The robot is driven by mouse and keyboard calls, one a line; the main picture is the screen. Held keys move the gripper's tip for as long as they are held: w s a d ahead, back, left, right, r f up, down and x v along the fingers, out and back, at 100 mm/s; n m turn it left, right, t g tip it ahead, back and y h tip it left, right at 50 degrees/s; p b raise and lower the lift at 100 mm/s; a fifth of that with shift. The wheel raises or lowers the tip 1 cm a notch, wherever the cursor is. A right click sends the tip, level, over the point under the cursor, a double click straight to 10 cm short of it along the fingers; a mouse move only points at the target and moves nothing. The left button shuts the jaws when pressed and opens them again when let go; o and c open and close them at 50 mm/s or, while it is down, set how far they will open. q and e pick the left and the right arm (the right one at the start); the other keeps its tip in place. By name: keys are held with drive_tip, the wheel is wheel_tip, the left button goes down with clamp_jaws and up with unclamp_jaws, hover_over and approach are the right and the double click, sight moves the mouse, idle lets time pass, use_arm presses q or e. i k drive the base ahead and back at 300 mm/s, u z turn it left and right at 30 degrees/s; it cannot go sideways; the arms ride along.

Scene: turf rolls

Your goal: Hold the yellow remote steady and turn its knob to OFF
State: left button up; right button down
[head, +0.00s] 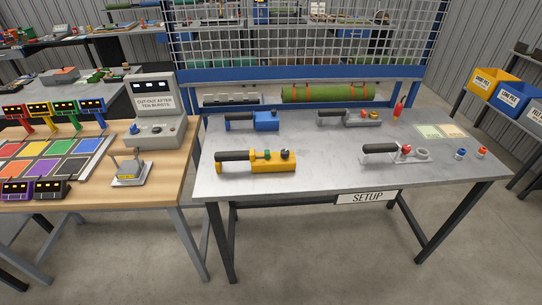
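The yellow remote (272,164) lies on the grey metal table, near its front left part. Its black handle (234,156) points left. A dark knob (285,154) stands on top at its right end, with a small green part and another small fitting to the left of it. The knob's setting and any OFF mark are too small to read. Nothing touches the remote. Neither of my grippers is in the head view.
The grey table (340,175) also holds a blue remote (266,121) behind the yellow one, and two grey tools with red parts (406,150) to the right. A wooden table (185,165) with a control box (155,112) stands left. Table space around the yellow remote is clear.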

sight(285, 154)
drive_tip(key=z, duration=0.25)
drive_tip(key=i, duration=1)
drive_tip(key=u, duration=0.25)
drive_tip(key=k, duration=0.5)
